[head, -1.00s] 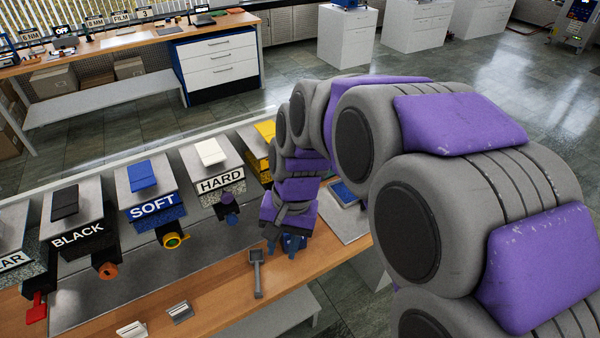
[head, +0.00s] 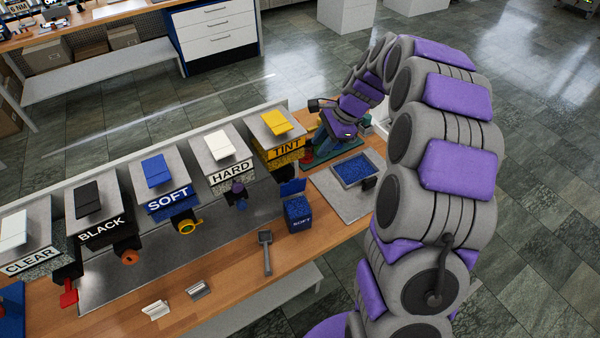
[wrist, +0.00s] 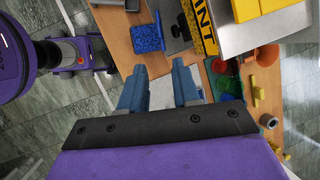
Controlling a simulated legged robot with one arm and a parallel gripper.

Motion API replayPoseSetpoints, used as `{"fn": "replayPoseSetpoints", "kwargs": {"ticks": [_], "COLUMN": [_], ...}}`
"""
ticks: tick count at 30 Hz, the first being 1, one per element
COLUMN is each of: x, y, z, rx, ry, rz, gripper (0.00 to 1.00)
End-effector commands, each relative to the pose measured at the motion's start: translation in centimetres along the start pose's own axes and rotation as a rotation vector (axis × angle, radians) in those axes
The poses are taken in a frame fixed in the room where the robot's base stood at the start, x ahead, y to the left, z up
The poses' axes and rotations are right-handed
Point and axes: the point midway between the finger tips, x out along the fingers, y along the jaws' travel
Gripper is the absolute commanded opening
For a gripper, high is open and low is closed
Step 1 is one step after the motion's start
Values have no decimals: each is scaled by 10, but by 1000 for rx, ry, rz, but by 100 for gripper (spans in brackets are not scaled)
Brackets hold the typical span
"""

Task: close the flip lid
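A small blue container (head: 299,212) labelled SOFT stands on the bench in the head view. A blue flap (head: 293,188), which looks like its flip lid, stands raised at its back edge. My gripper (head: 346,132) is beyond and above it to the right, apart from it; its fingertips are hard to see there. In the wrist view my gripper's blue fingers (wrist: 163,92) are spread with nothing between them.
A blue tray (head: 345,181) sits on a grey mat right of the container. Labelled dispensers, including TINT (head: 287,152), line the left. A grey scoop (head: 266,255) lies in front. A green board (head: 325,155) with red parts is under my gripper. Front bench wood is mostly clear.

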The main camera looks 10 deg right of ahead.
Motion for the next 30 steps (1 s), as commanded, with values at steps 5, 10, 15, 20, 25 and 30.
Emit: {"fn": "replayPoseSetpoints", "kwargs": {"ticks": [5,10,15,20,25,30], "x": [34,68,101,130,151,159], "y": [2,2,1,2,2,2], "z": [1,1,1,1,1,1], "rx": [-1,-1,-3,-2,-3,-3], "ry": [-2,-2,-1,-1,-1,0], "rz": [6,5,4,6,5,2], "gripper": [31,31,31,31,31,31]}}
